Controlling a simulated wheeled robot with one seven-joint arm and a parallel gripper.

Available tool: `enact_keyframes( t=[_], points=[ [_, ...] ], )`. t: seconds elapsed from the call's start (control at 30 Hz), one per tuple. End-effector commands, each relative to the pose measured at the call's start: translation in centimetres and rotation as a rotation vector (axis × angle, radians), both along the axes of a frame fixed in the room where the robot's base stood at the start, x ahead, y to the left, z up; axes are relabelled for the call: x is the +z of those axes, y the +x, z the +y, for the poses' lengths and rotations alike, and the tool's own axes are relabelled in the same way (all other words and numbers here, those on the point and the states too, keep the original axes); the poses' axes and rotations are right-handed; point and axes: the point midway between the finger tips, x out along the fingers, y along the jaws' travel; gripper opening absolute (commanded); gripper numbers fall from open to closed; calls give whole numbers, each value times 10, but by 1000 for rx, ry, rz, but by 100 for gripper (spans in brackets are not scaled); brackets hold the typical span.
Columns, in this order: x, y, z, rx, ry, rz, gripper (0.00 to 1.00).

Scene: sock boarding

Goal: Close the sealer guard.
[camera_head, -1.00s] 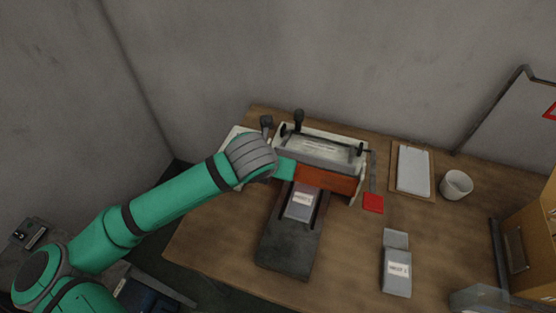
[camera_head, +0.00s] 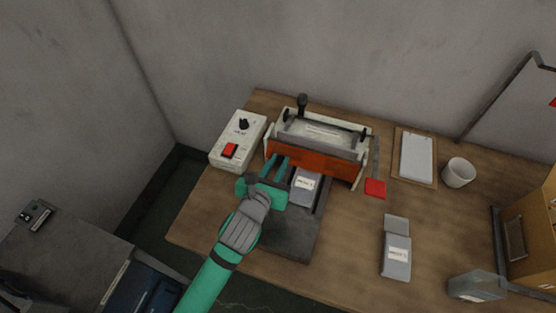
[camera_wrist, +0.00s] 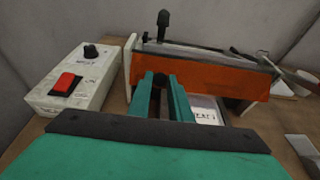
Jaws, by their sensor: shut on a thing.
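The sealer (camera_head: 322,132) stands at the back of the table, with an orange-red guard (camera_head: 318,160) hanging across its front. The guard also shows in the wrist view (camera_wrist: 205,78). My gripper (camera_head: 277,163) is at the guard's left part, reaching in from the front. In the wrist view my fingers (camera_wrist: 160,85) are on either side of a small dark knob (camera_wrist: 160,77) at the guard's lower left. My fingers partly hide the knob. A grey labelled packet (camera_head: 305,184) lies on the dark sliding bed in front of the guard.
A white control box (camera_head: 238,140) with a red switch stands close left of the sealer.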

Motion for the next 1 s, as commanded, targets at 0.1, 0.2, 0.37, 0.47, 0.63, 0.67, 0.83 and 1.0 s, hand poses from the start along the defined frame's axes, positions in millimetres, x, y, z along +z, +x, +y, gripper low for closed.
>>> enact_keyframes(
  t=[0.1,0.2,0.37,0.47,0.63,0.67,0.83,1.0],
  points=[
    [-6,1,1,6,-27,-65,0],
    [-11,2,1,5,-44,-119,0],
    [-17,4,0,3,-67,-195,0],
    [-20,5,-1,2,-80,-235,0],
    [-24,6,-1,1,-97,-286,0],
    [-24,6,-1,1,-99,-294,0],
    [-26,7,-3,-2,-107,-322,0],
    [-27,8,-3,-3,-110,-329,0]
  ],
)
